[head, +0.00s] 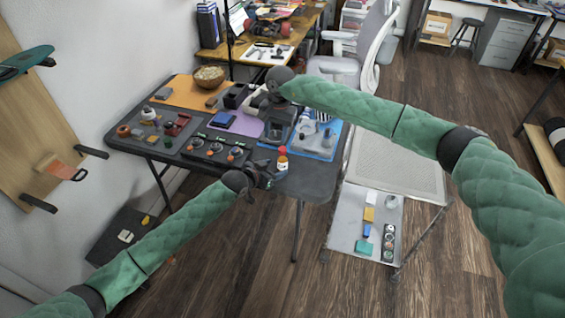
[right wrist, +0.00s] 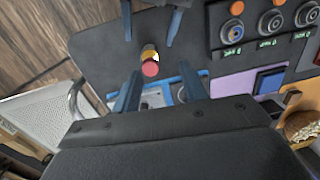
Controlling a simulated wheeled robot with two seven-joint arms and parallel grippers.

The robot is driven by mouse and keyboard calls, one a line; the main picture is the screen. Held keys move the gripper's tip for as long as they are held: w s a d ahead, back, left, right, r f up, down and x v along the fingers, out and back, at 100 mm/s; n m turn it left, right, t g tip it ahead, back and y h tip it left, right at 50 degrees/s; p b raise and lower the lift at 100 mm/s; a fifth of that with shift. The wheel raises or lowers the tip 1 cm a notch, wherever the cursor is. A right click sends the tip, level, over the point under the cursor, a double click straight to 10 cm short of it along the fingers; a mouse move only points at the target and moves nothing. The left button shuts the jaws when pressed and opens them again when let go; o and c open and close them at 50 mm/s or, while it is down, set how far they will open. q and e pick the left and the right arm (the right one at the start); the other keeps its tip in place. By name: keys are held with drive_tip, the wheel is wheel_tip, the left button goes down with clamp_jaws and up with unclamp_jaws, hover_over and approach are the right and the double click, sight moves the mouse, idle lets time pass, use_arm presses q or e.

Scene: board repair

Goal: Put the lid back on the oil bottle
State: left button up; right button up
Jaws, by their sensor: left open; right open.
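The oil bottle (head: 283,162), small with a yellow-and-white body and a red top, stands upright near the front right edge of the dark table. The right wrist view shows it from above, its red top (right wrist: 150,69) facing the camera. I cannot tell if that red top is a seated lid. My left gripper (head: 269,174) is open beside the bottle; its blue fingers (right wrist: 150,32) show on either side of it in the right wrist view. My right gripper (head: 260,103) is open and empty above the table, behind the bottle; its fingers (right wrist: 160,74) point toward the bottle.
The table (head: 318,187) carries a tray with knobs (head: 214,150), a purple mat (head: 248,128), a blue mat (head: 325,145), an orange mat (head: 186,93) and a bowl (head: 208,77). A white mesh chair (head: 340,68) stands behind right. A lower cart shelf (head: 347,225) holds small items.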

sight(285, 161)
use_arm(q)
drive_tip(key=shift+w+a, duration=0.15)
drive_tip(key=shift+w, duration=0.2)
use_arm(e)
drive_tip(key=shift+w+d+r+h, duration=0.25)
drive_tip(key=shift+w+d, duration=0.1)
drive_tip(key=shift+d, duration=0.25)
drive_tip(key=shift+w+d+r+h, duration=0.15)
drive_tip(key=shift+w+d+h, duration=0.15)
drive_tip(key=shift+d, duration=0.25)
use_arm(q)
drive_tip(key=shift+r, duration=0.1)
drive_tip(key=shift+x, duration=3.95)
drive_tip(key=shift+c, duration=0.2)
